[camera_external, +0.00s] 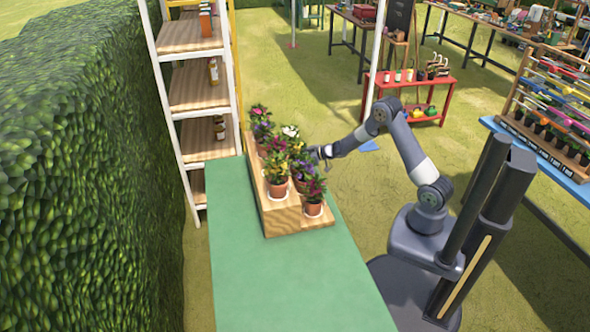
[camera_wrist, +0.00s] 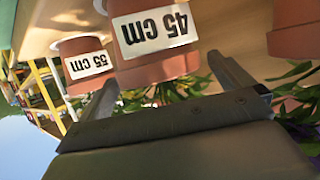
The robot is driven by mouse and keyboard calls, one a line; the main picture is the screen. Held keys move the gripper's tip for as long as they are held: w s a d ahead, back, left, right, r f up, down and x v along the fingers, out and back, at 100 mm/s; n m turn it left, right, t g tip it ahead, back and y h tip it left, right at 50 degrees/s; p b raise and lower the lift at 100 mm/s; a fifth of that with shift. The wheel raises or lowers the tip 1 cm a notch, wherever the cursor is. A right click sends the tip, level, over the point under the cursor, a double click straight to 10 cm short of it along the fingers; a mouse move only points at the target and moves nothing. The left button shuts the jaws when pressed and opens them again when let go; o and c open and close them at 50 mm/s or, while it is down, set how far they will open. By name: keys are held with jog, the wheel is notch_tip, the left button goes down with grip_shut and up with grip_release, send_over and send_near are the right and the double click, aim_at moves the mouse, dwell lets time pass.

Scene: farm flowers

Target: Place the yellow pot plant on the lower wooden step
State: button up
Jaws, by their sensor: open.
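A wooden two-step stand sits on the green table, with its upper step (camera_external: 281,219) on the left and its lower step (camera_external: 320,224) on the right. Several potted plants crowd both steps. Yellow blooms show around the middle plants (camera_external: 300,160), but overlapping leaves hide which pot bears them. My gripper (camera_external: 317,153) is at the right side of the plants. In the wrist view, which appears upside down, my gripper (camera_wrist: 168,88) is open. A terracotta pot labelled 45 cm (camera_wrist: 150,70) lies between and beyond its fingers; contact is unclear.
A pot labelled 55 cm (camera_wrist: 85,62) is left of it in the wrist view, and another unlabelled pot (camera_wrist: 295,40) is close on the right. The near green table (camera_external: 270,290) is clear. A white shelf rack (camera_external: 195,90) stands behind, and a hedge (camera_external: 80,170) is at left.

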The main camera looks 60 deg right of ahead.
jog(key=v, duration=1)
jog(key=shift+s, duration=0.25)
